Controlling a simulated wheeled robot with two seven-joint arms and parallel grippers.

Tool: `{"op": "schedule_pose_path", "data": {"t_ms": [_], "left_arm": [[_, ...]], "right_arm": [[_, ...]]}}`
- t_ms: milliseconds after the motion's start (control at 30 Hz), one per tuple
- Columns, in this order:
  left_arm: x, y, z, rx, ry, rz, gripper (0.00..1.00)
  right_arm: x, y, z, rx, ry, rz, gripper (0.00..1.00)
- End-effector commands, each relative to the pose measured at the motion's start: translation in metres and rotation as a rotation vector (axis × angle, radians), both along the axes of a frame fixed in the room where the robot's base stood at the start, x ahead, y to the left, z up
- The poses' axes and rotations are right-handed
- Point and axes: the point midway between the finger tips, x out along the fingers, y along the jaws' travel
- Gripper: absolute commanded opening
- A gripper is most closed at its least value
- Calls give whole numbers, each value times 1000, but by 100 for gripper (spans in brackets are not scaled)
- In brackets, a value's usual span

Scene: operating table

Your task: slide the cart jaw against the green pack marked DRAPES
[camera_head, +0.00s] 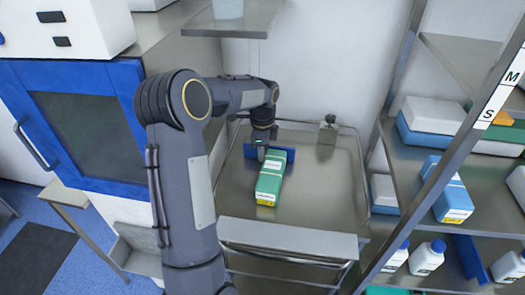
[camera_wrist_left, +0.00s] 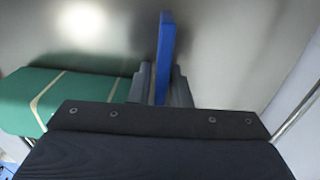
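The green pack (camera_head: 270,180) lies on the steel cart top (camera_head: 325,185), with a yellow label on its near end; the print is too small to read. The blue cart jaw (camera_head: 282,154) is an upright plate at the pack's far end. The wrist view shows the jaw (camera_wrist_left: 166,40) between the fingers and the pack (camera_wrist_left: 60,95) to their left. My left gripper (camera_head: 262,150) reaches down onto the jaw, its fingers (camera_wrist_left: 160,85) closed on both faces. Jaw and pack are very close; I cannot tell if they touch. My right gripper is out of view.
A small grey block with a knob (camera_head: 328,130) stands at the cart's back right. A steel shelf rack (camera_head: 470,150) with packs and white bottles (camera_head: 427,257) stands on the right. A blue cabinet (camera_head: 85,120) is on the left. The cart's right half is clear.

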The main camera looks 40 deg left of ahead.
Motion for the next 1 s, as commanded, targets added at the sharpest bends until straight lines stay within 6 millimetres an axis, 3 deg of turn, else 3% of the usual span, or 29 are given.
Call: {"op": "schedule_pose_path", "data": {"t_ms": [133, 700, 733, 867, 1000], "left_arm": [[0, 0, 0, 0, -1, 0, 0], [-2, -1, 1, 0, -2, 0, 0], [-2, -1, 1, 0, -2, 0, 12], [-2, -1, 1, 0, -2, 0, 28], [-2, -1, 1, 0, -1, 0, 31]], "right_arm": [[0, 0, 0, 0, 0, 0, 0], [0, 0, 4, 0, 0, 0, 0], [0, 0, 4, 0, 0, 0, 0], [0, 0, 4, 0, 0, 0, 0], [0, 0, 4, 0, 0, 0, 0]]}}
